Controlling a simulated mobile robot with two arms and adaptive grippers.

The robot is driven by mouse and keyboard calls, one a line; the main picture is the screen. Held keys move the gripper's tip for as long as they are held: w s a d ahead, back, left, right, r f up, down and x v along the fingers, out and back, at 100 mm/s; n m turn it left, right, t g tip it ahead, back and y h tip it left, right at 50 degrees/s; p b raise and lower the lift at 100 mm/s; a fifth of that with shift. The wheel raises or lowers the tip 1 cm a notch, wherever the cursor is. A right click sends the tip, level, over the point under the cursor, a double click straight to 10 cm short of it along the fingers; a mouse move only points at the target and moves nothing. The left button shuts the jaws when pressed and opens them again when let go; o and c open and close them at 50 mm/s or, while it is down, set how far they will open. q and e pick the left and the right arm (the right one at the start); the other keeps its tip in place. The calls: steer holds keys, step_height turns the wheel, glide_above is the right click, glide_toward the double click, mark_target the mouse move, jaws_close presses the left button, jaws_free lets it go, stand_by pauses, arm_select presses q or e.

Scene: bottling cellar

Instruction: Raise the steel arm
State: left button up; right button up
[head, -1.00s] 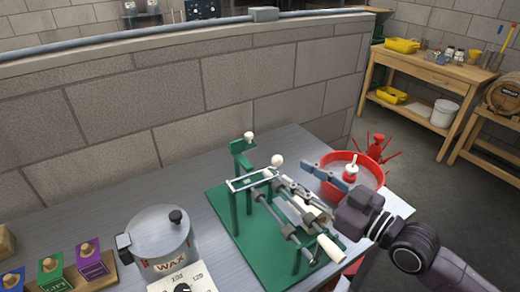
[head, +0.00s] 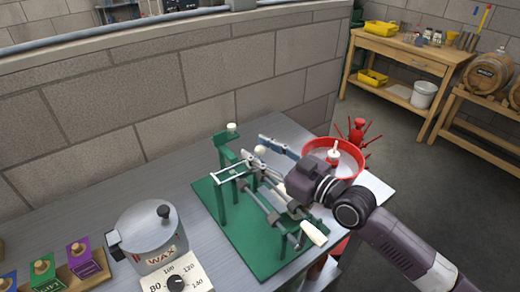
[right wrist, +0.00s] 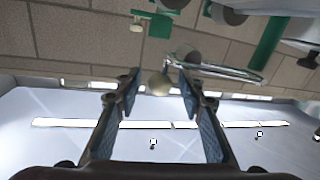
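The green machine (head: 265,255) stands on the grey bench, with steel rods and a bright steel frame (head: 232,174). A cream ball knob (head: 260,150) sits near that frame, seemingly on the steel arm; the joint is hard to make out. My right gripper (head: 256,147) is open, its two blue-padded fingers on either side of the knob. In the right wrist view, the knob (right wrist: 159,84) shows between the open fingers (right wrist: 157,82), with gaps on both sides. The steel frame (right wrist: 225,70) lies beyond, to the right. My left gripper is out of view.
A cream handle (head: 314,233) sticks out at the machine's front. A second cream knob (head: 231,127) tops the green post. A red basin (head: 348,146) stands close behind my right wrist. A wax pot (head: 146,235) stands left of the machine, and a block wall (head: 150,120) runs behind.

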jaws_close()
